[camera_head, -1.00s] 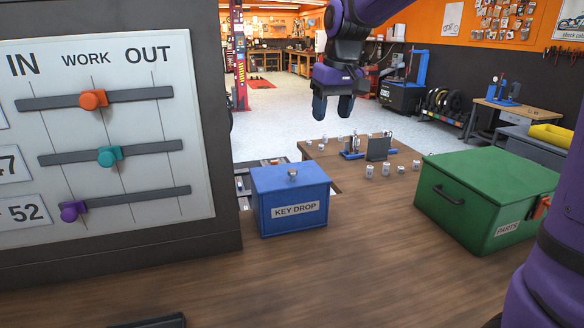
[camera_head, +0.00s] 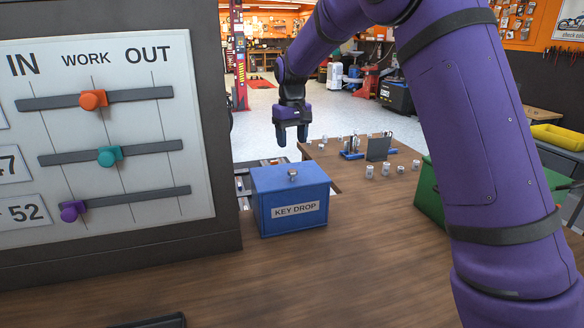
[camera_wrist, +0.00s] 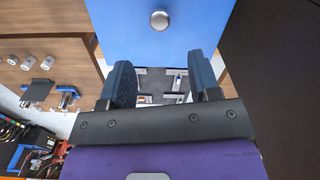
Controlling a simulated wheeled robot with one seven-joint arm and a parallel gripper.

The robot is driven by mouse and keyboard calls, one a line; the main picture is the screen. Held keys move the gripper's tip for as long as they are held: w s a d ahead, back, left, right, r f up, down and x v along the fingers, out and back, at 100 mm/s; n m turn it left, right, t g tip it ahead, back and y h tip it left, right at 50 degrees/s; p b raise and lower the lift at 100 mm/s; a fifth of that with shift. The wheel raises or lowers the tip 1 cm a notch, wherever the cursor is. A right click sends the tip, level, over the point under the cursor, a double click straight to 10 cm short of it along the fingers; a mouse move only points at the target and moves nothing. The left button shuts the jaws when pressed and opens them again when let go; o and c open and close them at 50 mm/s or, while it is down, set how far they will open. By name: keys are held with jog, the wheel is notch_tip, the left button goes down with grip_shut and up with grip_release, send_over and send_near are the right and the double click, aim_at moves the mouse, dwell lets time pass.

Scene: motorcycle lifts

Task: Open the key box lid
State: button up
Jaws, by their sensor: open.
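The blue key box (camera_head: 290,207), labelled KEY DROP, stands on the wooden counter with its lid (camera_head: 289,178) shut. A small round metal knob (camera_head: 292,175) sits on top of the lid. In the wrist view the blue lid (camera_wrist: 190,35) fills the top middle, with the silver knob (camera_wrist: 159,20) near the upper edge. My gripper (camera_head: 292,146) points down above the box's far side, apart from it. Its two fingers (camera_wrist: 165,82) are spread and empty, and the knob is ahead of the fingertips, not between them.
A board with IN, WORK, OUT sliders (camera_head: 110,120) stands close on the left. A green parts box (camera_head: 430,196) on the right is partly hidden by my arm. Small cans (camera_head: 385,170) and a dark stand (camera_head: 378,149) are behind. The counter front (camera_head: 300,280) is mostly clear.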

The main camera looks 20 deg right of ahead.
aim_at(292, 170)
notch_tip(292, 170, down, 9)
jog(key=shift+f, duration=0.1)
dwell(0.3)
grip_shut()
